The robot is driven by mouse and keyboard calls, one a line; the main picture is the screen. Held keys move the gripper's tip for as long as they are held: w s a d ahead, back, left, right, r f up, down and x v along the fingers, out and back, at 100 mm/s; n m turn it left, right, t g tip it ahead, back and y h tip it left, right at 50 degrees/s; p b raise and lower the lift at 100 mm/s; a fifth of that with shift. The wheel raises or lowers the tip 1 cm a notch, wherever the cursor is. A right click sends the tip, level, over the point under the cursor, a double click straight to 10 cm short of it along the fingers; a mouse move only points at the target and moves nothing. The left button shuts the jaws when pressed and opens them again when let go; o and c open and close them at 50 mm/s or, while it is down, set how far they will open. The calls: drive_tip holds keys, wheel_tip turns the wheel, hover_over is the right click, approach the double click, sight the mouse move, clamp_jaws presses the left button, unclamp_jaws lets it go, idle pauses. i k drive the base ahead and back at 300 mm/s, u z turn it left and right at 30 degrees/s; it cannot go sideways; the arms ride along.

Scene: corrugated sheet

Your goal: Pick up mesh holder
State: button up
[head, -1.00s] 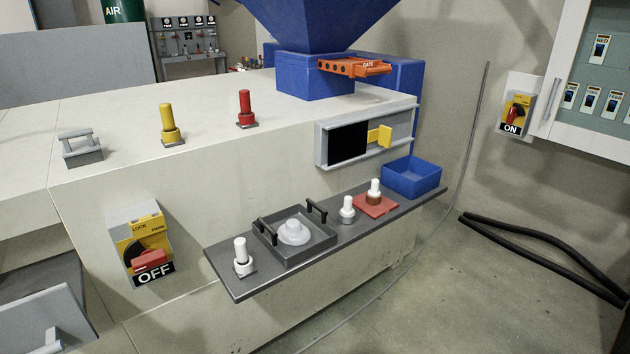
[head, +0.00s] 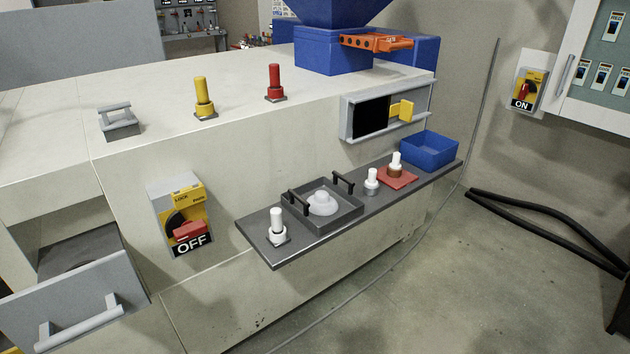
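Nothing in the head view is marked as the mesh holder, and I cannot tell for sure which piece it is. A dark shelf (head: 327,227) on the machine's front carries several candidates. A grey tray (head: 322,222) with two black handles holds a pale domed disc (head: 321,204). A white-knobbed piece (head: 277,226) stands left of the tray. A small grey piece with a white knob (head: 371,182) stands right of it. A brown piece with a white knob (head: 396,165) stands on a red plate (head: 407,180). My gripper is out of view.
A blue bin (head: 430,151) sits at the shelf's right end. An OFF switch (head: 183,222) is on the machine's front. A grey drawer (head: 75,300) sticks out at lower left. Black hoses (head: 540,222) lie on the right.

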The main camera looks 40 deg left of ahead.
sight(371, 187)
drive_tip(key=u, duration=1.35)
